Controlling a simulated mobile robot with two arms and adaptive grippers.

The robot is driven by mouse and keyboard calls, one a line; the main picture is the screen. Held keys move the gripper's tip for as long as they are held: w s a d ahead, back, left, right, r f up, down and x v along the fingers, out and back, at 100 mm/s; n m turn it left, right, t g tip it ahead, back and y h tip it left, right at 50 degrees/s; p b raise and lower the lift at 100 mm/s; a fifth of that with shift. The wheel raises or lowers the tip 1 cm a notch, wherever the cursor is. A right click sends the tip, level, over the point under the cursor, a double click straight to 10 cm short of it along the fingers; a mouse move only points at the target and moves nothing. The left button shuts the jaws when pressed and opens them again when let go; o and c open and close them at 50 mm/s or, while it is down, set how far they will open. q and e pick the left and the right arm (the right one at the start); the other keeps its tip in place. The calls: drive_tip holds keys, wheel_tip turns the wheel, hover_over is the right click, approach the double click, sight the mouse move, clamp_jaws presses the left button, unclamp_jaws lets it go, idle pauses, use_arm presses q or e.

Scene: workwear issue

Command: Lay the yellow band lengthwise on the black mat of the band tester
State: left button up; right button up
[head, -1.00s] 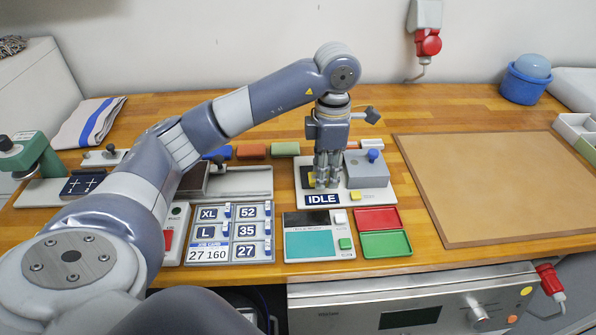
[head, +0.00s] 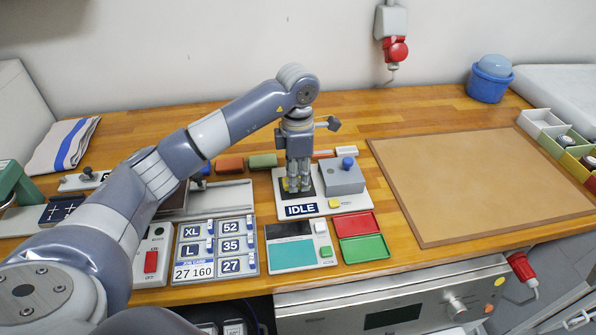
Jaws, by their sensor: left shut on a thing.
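The yellow band (head: 286,185) shows only as a small yellow patch at the fingertips of my left gripper (head: 298,189). The gripper points straight down and is shut on the band over the band tester (head: 341,206). The tester is a white base with an "IDLE" label on its front. Its black mat (head: 317,181) shows as a dark strip beside the fingers, which hide much of it. I cannot tell whether the band touches the mat or how it is turned. My right gripper is out of view.
A grey block with a blue knob (head: 346,163) stands on the tester, close right of the fingers. Red and green trays (head: 360,236) lie in front. Green and orange rolls (head: 262,161) lie behind left. A wide brown board (head: 470,185) lies bare to the right.

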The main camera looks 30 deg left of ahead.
use_arm(q)
drive_tip(key=w, duration=0.1)
drive_tip(key=w+a, duration=0.1)
drive_tip(key=w, duration=0.1)
drive_tip(key=shift+w+a+f+p, duration=0.1)
drive_tip(key=shift+a+f+p, duration=0.15)
drive_tip(key=shift+p, duration=0.1)
wheel_tip(320, 180, down, 3)
drive_tip(key=shift+r+p, duration=0.2)
drive_tip(key=shift+p, duration=0.6)
drive_tip(key=shift+f, duration=0.35)
drive_tip(key=shift+f, duration=0.1)
drive_tip(key=shift+f+b, duration=0.2)
drive_tip(key=shift+b, duration=0.1)
drive_tip(key=o, duration=0.8)
drive_tip(key=shift+r, duration=0.1)
drive_tip(key=shift+c, duration=0.2)
